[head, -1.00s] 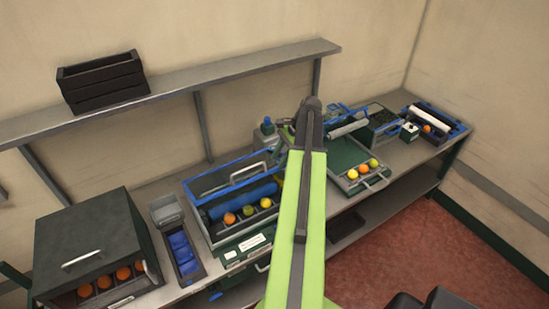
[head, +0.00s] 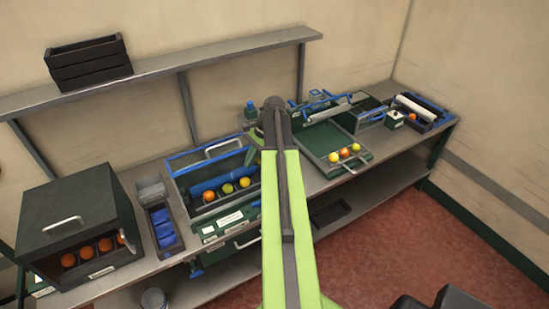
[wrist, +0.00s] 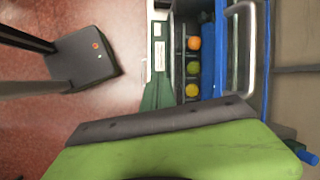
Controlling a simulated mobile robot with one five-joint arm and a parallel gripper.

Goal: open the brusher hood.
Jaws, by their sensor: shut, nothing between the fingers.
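The brusher (head: 185,200) stands on the bench left of my arm in the head view. My arm rises in the middle of the head view. Its far end is hidden behind the upper link, and I cannot see the fingers in either view.
A dark box with a handle (head: 70,200) holding oranges and a narrow bin with blue contents (head: 165,232) stand left of the brusher. A green tray with fruit (head: 330,150) is right of my arm. A shelf (head: 190,65) with a black crate (head: 88,62) runs above.

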